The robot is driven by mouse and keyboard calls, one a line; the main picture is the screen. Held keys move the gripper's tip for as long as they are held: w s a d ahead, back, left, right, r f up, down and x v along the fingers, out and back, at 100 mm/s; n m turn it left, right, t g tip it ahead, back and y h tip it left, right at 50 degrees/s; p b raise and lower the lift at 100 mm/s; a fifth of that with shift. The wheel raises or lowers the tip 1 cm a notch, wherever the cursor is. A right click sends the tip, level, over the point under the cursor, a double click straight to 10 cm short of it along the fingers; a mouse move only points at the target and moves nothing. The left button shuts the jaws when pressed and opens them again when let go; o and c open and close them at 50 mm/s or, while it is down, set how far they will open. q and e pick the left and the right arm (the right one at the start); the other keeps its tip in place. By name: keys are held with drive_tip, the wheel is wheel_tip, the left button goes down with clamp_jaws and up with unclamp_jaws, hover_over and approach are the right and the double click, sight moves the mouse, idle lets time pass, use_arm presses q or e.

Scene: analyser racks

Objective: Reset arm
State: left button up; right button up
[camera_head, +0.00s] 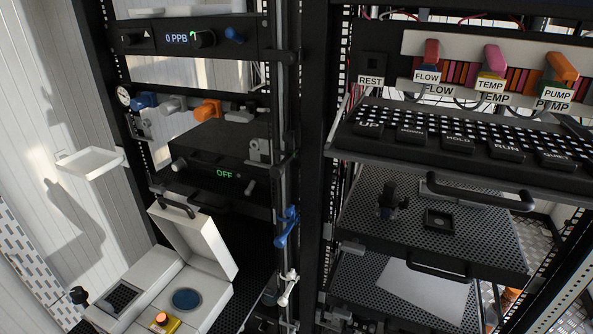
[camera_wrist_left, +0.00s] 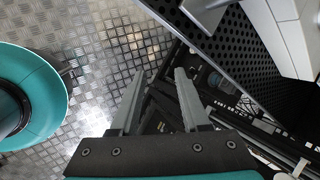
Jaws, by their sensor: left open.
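My left gripper (camera_wrist_left: 159,72) shows in the left wrist view with its two grey fingers spread apart. Nothing is between them. Beyond the fingers are a metal tread-plate floor (camera_wrist_left: 110,45) and dark rack parts. In the head view neither arm nor gripper shows. The right gripper is in no view.
The left rack holds a panel reading "0 PPB" (camera_head: 177,38), a box marked "OFF" (camera_head: 215,160) and a white analyser with a raised lid (camera_head: 195,242). The right rack has a row of labelled keys (camera_head: 457,139) and perforated shelves (camera_head: 480,235). A white tray (camera_head: 90,163) is on the left.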

use_arm(q)
drive_tip(key=s+a+f+n+g+h+b, duration=0.1)
drive_tip(key=s+f+n+b, duration=0.1)
drive_tip(key=s+f+n, duration=0.2)
drive_tip(key=s+a+f+n+g+h+b, duration=0.1)
drive_tip(key=s+f+n, duration=0.3)
drive_tip(key=s+f, duration=0.6)
drive_tip(key=s+a+f+n+g+h+b, duration=0.1)
drive_tip(key=s+f+n+b, duration=0.3)
drive_tip(key=s, duration=1.3)
wheel_tip(320, 180, down, 3)
drive_tip(key=shift+s+r+h, duration=0.1)
drive_tip(key=shift+s+h, duration=0.3)
